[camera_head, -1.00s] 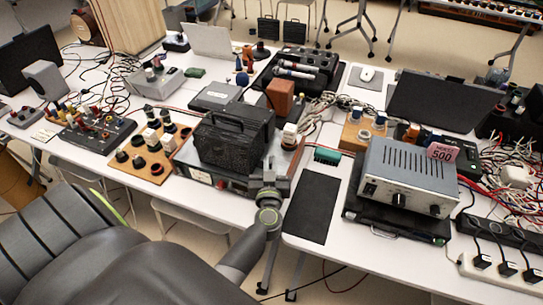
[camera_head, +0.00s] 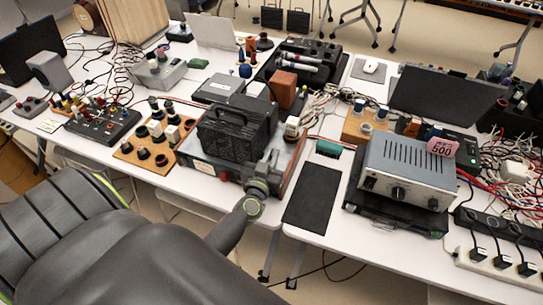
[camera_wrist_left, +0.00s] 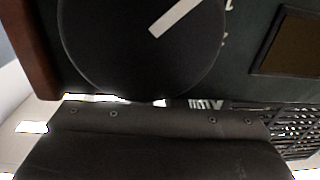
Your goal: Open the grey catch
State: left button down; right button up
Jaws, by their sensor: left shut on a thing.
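My left gripper (camera_head: 264,180) is at the right end of that device's front. In the left wrist view, a large dark round knob (camera_wrist_left: 140,60) with a white pointer mark fills the top, on a dark panel (camera_wrist_left: 240,55). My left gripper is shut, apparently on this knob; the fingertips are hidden. I cannot make out a separate grey catch. My right gripper is not in view.
A dark mat (camera_head: 315,197) lies right of the device. A wooden board with several knobs (camera_head: 150,150) is on the left. Cables crowd the tables.

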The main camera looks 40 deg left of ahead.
pick_arm(q)
jog(key=c, duration=1.5)
grip_release()
jog(key=shift+s, duration=0.1)
jog(key=b+v, duration=0.1)
jog(key=v, duration=0.7)
jog(key=shift+s+f+b, duration=0.1)
jog(key=shift+s+b, duration=0.15)
jog(key=shift+b, duration=0.05)
jog(key=b+v, duration=0.5)
jog(key=v, duration=0.3)
jog(key=shift+s+d+b, duration=0.2)
jog(key=shift+s+b, duration=0.1)
jog(key=shift+b, duration=0.05)
jog(key=shift+r, duration=0.2)
